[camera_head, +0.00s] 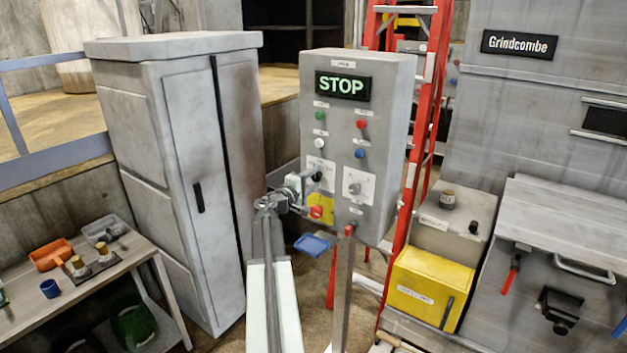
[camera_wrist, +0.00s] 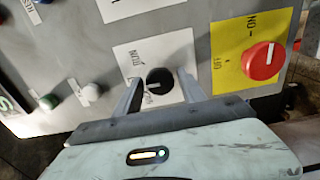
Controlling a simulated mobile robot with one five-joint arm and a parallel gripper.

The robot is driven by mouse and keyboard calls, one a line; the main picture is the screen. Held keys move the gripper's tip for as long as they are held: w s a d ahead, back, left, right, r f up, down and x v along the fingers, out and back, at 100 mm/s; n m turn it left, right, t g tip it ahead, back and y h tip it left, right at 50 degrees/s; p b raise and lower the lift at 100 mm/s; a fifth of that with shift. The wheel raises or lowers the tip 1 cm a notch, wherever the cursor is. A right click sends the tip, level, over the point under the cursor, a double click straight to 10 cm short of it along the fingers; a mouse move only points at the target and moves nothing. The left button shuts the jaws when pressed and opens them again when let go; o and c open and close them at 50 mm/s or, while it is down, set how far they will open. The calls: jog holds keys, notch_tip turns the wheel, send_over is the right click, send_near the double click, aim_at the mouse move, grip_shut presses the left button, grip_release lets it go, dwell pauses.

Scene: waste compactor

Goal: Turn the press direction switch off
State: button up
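A black rotary knob (camera_wrist: 159,82) on a white label plate (camera_wrist: 184,45) is in the wrist view, on the grey control panel (camera_head: 384,90). The plate's lettering is turned and partly hidden, so I cannot read it surely as the press direction switch. My gripper (camera_wrist: 160,77) is open, one finger on each side of this knob, with small gaps visible. In the head view my gripper (camera_head: 308,182) is at the panel's lower left and hides part of that plate (camera_head: 321,166). A second plate with a grey knob (camera_head: 355,188) is to its right.
A red knob (camera_wrist: 263,61) on a yellow plate marked ON and OFF sits close beside the gripper. Green (camera_wrist: 48,102) and white (camera_wrist: 88,93) buttons are on the other side. A lit STOP display (camera_head: 342,86) is above. A red ladder (camera_head: 433,60) stands behind the panel.

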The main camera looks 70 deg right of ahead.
jog(key=shift+o, duration=0.2)
jog(key=v, duration=0.8)
dwell(0.3)
